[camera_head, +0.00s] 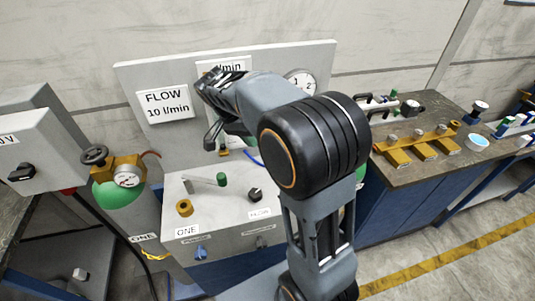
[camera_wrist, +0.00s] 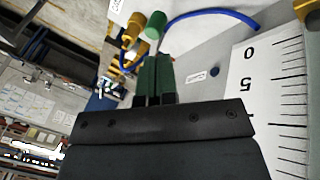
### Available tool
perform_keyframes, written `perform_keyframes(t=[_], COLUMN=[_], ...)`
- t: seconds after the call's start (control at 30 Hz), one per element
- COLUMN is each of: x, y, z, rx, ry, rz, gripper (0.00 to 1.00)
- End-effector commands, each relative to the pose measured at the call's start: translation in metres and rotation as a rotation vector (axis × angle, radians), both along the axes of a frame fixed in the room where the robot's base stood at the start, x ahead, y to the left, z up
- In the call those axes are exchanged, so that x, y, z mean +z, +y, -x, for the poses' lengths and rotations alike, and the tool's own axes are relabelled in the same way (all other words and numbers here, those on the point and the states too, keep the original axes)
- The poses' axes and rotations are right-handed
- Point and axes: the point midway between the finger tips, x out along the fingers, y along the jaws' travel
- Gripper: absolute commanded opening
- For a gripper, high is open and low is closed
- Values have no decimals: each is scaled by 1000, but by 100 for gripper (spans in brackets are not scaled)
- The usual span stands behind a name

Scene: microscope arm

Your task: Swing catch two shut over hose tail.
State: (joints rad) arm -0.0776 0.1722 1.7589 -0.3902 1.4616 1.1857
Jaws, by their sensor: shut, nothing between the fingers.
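In the wrist view a green knob (camera_wrist: 156,24) stands just beyond my fingertips, beside a brass fitting (camera_wrist: 133,26). A blue hose (camera_wrist: 214,14) arcs away to the right of it. My gripper (camera_wrist: 155,60) is shut and empty, its fingertips close to the knob; I cannot tell if they touch. In the head view my gripper (camera_head: 209,146) hangs over the back of the grey console, hiding most of the fitting there. A brass bit (camera_head: 223,152) shows below it. In front, a grey bar with a green end (camera_head: 221,179) lies near a brass ring (camera_head: 184,208) and a ONE label.
A panel with a FLOW sign (camera_head: 165,103) and a round dial (camera_head: 301,83) stands behind the console (camera_head: 220,220). A green cylinder with a gauge (camera_head: 127,179) is at left. A bench with brass blocks (camera_head: 422,146) is at right. A printed scale (camera_wrist: 265,90) is close beside my gripper.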

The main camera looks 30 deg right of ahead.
Motion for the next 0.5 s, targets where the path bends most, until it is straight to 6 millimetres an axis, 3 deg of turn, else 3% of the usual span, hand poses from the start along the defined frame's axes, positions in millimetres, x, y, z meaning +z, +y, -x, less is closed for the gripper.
perform_keyframes(t=[0.2, 0.5], x=[-12, -36], y=[-3, -17], z=[-32, -30], rx=[-226, -294], ry=[0, -7], rz=[172, 229], gripper=[0, 0])
